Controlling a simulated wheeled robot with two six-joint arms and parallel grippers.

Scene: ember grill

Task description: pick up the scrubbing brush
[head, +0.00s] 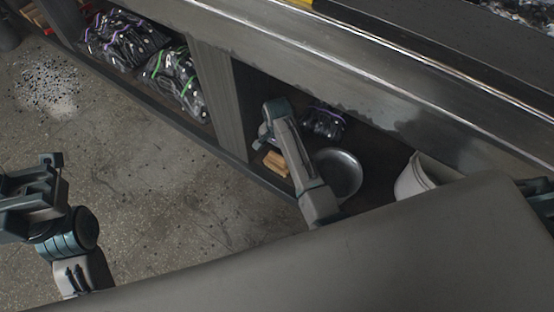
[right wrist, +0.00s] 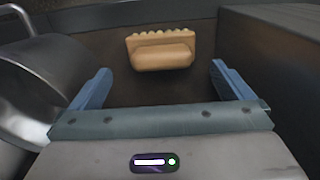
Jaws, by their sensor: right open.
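The scrubbing brush (head: 276,162) is a tan block lying on the lower shelf under the grill counter. In the right wrist view the brush (right wrist: 160,52) shows ahead, roughly centred between the fingers, with a bumpy upper edge. My right gripper (head: 262,134) reaches into the shelf bay beside the brush. In the right wrist view the right gripper (right wrist: 160,70) is open, its blue fingers apart with nothing held. My left gripper (head: 28,190) is over the floor at the far left, away from the shelf; its jaw opening is unclear.
A round metal pan (head: 340,174) sits right of the brush; a metal vessel (right wrist: 28,95) stands close to my left finger. A white bucket (head: 422,176) is farther right. A divider panel (head: 219,95) bounds the bay. Dark bags (head: 125,40) fill the neighbouring bay.

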